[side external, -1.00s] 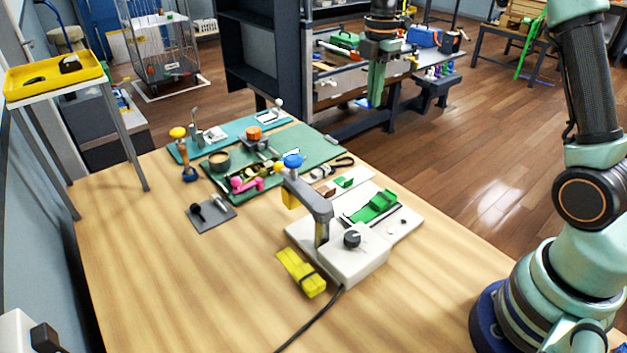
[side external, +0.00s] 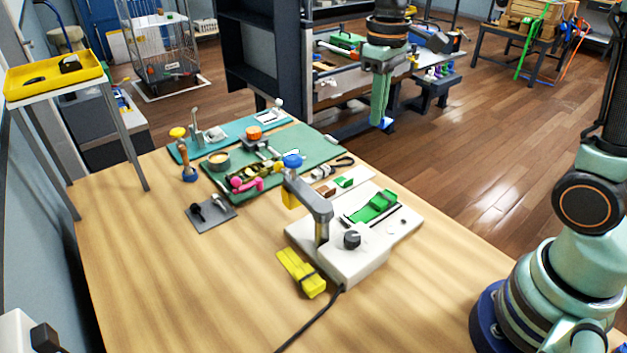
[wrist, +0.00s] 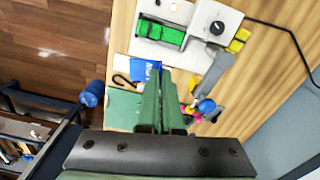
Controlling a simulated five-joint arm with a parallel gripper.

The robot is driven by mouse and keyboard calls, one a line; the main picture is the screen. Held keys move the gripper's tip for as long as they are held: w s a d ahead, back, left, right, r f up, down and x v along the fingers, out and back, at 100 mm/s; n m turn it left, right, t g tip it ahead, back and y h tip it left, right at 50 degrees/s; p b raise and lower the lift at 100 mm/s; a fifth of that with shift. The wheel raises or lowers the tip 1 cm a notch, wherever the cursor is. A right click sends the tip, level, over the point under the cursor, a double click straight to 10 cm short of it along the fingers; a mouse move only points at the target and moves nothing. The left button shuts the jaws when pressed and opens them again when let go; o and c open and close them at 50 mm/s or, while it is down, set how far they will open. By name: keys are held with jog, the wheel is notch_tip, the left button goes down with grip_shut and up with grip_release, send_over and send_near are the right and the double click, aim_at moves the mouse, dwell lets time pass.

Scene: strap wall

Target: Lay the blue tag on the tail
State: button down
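My gripper (side external: 381,100) hangs high at the back, beyond the bench's far edge in the side external view. Its long green fingers also show in the wrist view (wrist: 159,78), close together at the tips. The blue tag (wrist: 144,70) sits at the fingertips, and the fingers look shut on it; it shows as a small blue patch under them in the side external view (side external: 385,123). A green strap (side external: 375,206) lies on the white base (side external: 352,262); it also shows in the wrist view (wrist: 161,32). Which part is the tail I cannot tell.
A grey arm with a blue knob (side external: 293,160) rises from the white base, near its dial (side external: 352,239). A yellow block (side external: 302,272) lies in front. Green mats (side external: 315,141) with several tools lie to the left. The bench front is clear apart from a black cable (side external: 310,322).

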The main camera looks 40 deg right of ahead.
jog(key=s+f+m, duration=0.2)
jog(key=s+f, duration=0.2)
jog(key=s, duration=0.1)
jog(key=shift+a+f, duration=0.25)
jog(key=shift+a, duration=0.2)
jog(key=shift+a, duration=0.1)
dwell(0.4)
jog(key=r, duration=0.2)
send_over(357, 348)
notch_tip(357, 348, down, 19)
jog(key=shift+f, duration=0.2)
jog(key=shift+f, duration=0.15)
dwell(0.4)
